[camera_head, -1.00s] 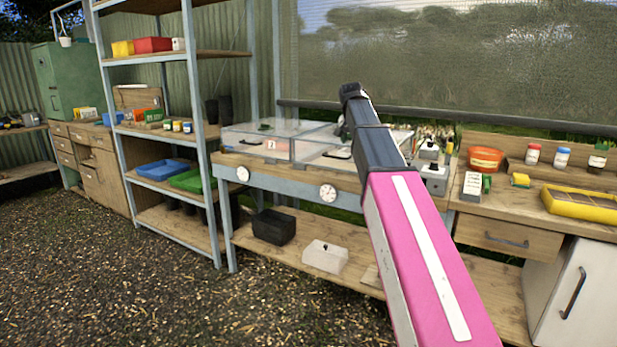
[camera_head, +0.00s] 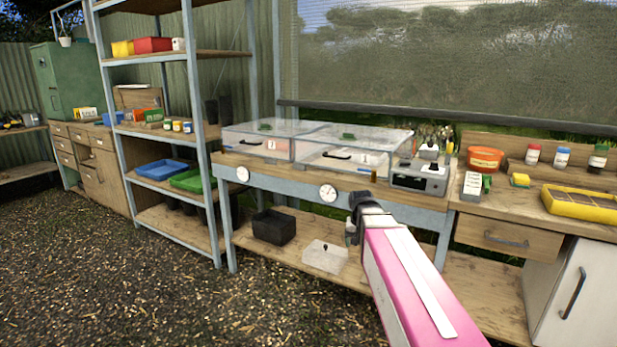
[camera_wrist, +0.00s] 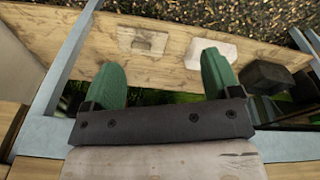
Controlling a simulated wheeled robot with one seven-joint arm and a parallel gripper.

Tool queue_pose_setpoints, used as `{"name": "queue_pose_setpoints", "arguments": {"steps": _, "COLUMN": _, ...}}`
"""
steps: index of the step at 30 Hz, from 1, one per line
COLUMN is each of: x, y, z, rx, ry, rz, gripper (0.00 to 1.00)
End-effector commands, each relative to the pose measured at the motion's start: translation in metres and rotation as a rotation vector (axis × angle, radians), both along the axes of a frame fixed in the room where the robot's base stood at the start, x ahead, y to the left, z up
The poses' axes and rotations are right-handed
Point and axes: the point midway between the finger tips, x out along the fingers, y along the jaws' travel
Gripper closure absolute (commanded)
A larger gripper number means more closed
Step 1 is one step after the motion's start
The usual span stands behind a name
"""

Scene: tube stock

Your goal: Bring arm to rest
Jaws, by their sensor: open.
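My pink arm reaches up from the lower right in the head view. Its dark end hangs in front of the bench, near the front edge of the lower shelf. In the wrist view my gripper (camera_wrist: 165,85) has two green fingers set wide apart, with nothing between them. Beyond the fingers is the wooden lower shelf (camera_wrist: 90,35), with a pale box (camera_wrist: 205,50) and a dark bin (camera_wrist: 268,82) on it. The fingertips do not show clearly in the head view.
Two clear-lidded cases (camera_head: 258,142) (camera_head: 352,152) stand on the bench, beside a grey device (camera_head: 420,176). A black bin (camera_head: 273,227) and a white box (camera_head: 325,256) sit on the lower shelf. A metal shelf rack (camera_head: 193,120) stands left. The gravel floor in front is clear.

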Motion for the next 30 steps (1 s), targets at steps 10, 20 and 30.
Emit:
{"name": "queue_pose_setpoints", "arguments": {"steps": 10, "x": -0.099, "y": -0.004, "z": -0.103, "rx": 0.039, "ry": 0.087, "rz": 0.108, "gripper": 0.17}}
{"name": "queue_pose_setpoints", "arguments": {"steps": 20, "x": -0.148, "y": -0.004, "z": -0.144, "rx": 0.063, "ry": 0.124, "rz": 0.162, "gripper": 0.17}}
{"name": "queue_pose_setpoints", "arguments": {"steps": 30, "x": -0.149, "y": -0.004, "z": -0.146, "rx": 0.065, "ry": 0.125, "rz": 0.164, "gripper": 0.17}}
